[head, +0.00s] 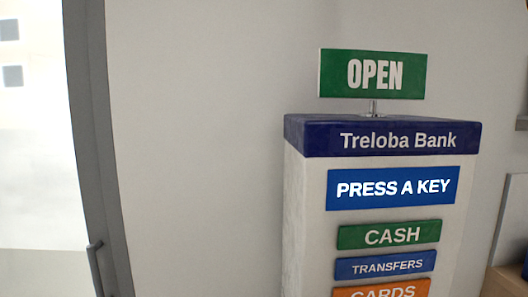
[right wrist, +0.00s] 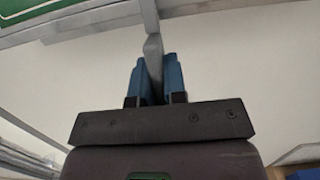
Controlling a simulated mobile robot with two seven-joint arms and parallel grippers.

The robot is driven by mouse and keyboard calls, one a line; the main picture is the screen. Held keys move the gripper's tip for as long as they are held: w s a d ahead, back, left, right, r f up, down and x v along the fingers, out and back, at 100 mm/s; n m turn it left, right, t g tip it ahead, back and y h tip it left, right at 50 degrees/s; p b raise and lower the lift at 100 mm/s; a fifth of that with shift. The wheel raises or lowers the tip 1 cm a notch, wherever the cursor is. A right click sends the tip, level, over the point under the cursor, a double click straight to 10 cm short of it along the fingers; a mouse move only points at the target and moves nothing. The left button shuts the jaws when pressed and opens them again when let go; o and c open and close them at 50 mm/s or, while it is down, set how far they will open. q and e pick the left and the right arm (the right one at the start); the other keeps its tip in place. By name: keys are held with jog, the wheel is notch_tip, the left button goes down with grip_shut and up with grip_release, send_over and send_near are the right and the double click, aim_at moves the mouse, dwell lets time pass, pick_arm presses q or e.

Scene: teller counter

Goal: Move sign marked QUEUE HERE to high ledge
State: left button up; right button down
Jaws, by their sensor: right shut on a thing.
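No sign reading QUEUE HERE can be made out in either view. In the right wrist view, my right gripper (right wrist: 153,75) has its blue fingers shut on a slim grey post (right wrist: 153,46). The post reaches up to a pale grey bar (right wrist: 92,31) across the top. I cannot tell from its face what this post belongs to. A green panel with a white border line (right wrist: 28,8) shows at the top left corner, its lettering out of frame. Neither gripper shows in the head view.
A white kiosk with a blue Treloba Bank header (head: 400,138) stands against a plain wall (head: 200,130). A green OPEN sign (head: 374,74) stands on its top. A grey door frame (head: 92,130) is at left. A wooden surface (head: 505,283) shows at lower right.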

jog(key=c, duration=1.1)
grip_release()
jog(key=shift+o, duration=0.5)
jog(key=o, duration=0.4)
jog(key=shift+s, duration=0.15)
